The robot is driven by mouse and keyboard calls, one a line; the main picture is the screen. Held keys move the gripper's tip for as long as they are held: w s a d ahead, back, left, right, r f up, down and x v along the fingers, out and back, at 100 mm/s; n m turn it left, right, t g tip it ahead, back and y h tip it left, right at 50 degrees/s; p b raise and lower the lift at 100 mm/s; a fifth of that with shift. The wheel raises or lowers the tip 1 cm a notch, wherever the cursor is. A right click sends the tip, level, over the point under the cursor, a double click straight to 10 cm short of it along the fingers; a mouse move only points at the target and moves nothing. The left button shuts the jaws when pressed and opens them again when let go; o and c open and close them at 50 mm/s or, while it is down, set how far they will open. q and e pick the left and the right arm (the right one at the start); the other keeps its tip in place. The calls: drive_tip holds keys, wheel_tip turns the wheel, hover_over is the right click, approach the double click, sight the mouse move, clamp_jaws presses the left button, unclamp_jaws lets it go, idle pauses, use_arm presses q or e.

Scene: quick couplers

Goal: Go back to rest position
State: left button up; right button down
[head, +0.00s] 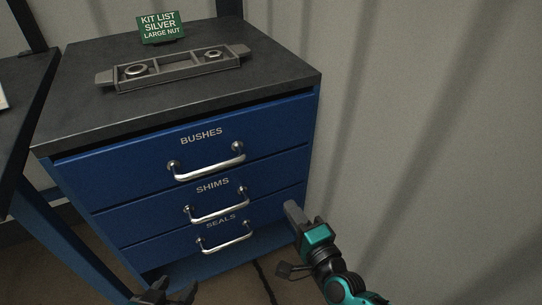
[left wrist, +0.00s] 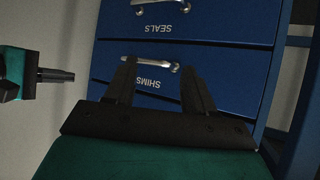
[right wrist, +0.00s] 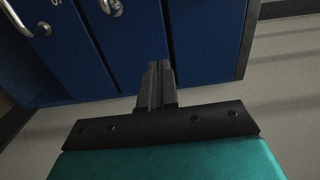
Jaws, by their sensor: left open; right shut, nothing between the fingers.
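My left gripper (head: 164,292) shows at the bottom edge of the head view, low in front of the drawer cabinet. Its two fingers stand apart and empty in the left wrist view (left wrist: 160,85), with the SHIMS drawer (left wrist: 225,93) behind them. My right gripper (head: 294,212) is beside the cabinet's lower right corner in the head view. In the right wrist view its fingers (right wrist: 158,75) are together with nothing between them, in front of the blue drawer fronts. Neither gripper is on a handle.
The blue cabinet (head: 130,185) has BUSHES, SHIMS and SEALS drawers with metal handles, apparently all shut. On its dark top are a grey tray (head: 175,69) holding ring-shaped parts and a green KIT LIST sign (head: 160,27). A corrugated wall (head: 420,120) stands to the right.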

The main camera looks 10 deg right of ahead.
drive_tip(key=s+d+f+n+g+h, duration=0.25)
drive_tip(key=s+n+g, duration=0.35)
drive_tip(key=s+n, duration=0.8)
use_arm(q)
drive_tip(key=s+a+r+p, duration=0.1)
drive_tip(key=a+r+p, duration=0.2)
drive_tip(key=r+p, duration=0.9)
drive_tip(key=p, duration=0.4)
drive_tip(key=shift+s+y, duration=0.35)
drive_tip(key=shift+y, duration=0.05)
use_arm(e)
drive_tip(key=d+r+n+h, duration=0.1)
drive_tip(key=d+r+n, duration=0.2)
drive_tip(key=r, duration=0.8)
drive_tip(key=shift+s+d, duration=0.25)
drive_tip(key=shift+d, duration=0.45)
